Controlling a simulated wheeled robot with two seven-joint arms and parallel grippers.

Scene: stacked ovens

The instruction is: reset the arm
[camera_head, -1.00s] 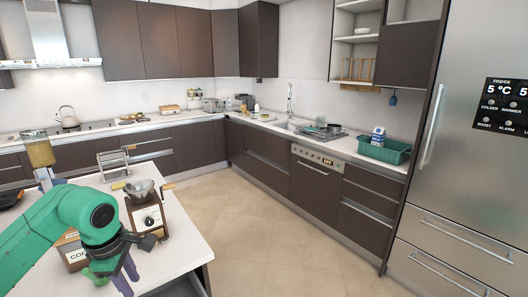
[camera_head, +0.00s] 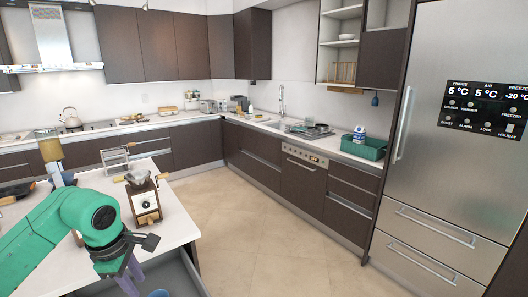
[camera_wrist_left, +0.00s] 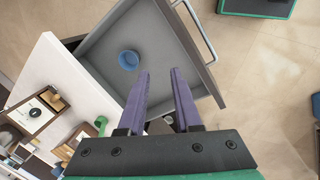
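My left arm, green, reaches in from the left in the head view, over the near counter. Its left gripper (camera_head: 130,280) points down beside the counter's edge. In the left wrist view the purple fingers (camera_wrist_left: 160,98) are apart with nothing between them. Beyond them is an open grey drawer (camera_wrist_left: 165,40); its side also shows in the head view (camera_head: 182,272). A small blue cup (camera_wrist_left: 129,60) lies in the drawer, apart from the fingers, and its rim shows at the head view's bottom edge (camera_head: 158,293). My right gripper is not in view.
A coffee grinder (camera_head: 145,203) stands on the near white counter (camera_head: 178,222), close to my left arm. A steel fridge (camera_head: 450,160) stands at the right. A green dish tub (camera_head: 362,148) is on the far counter. The tiled floor (camera_head: 270,230) between is clear.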

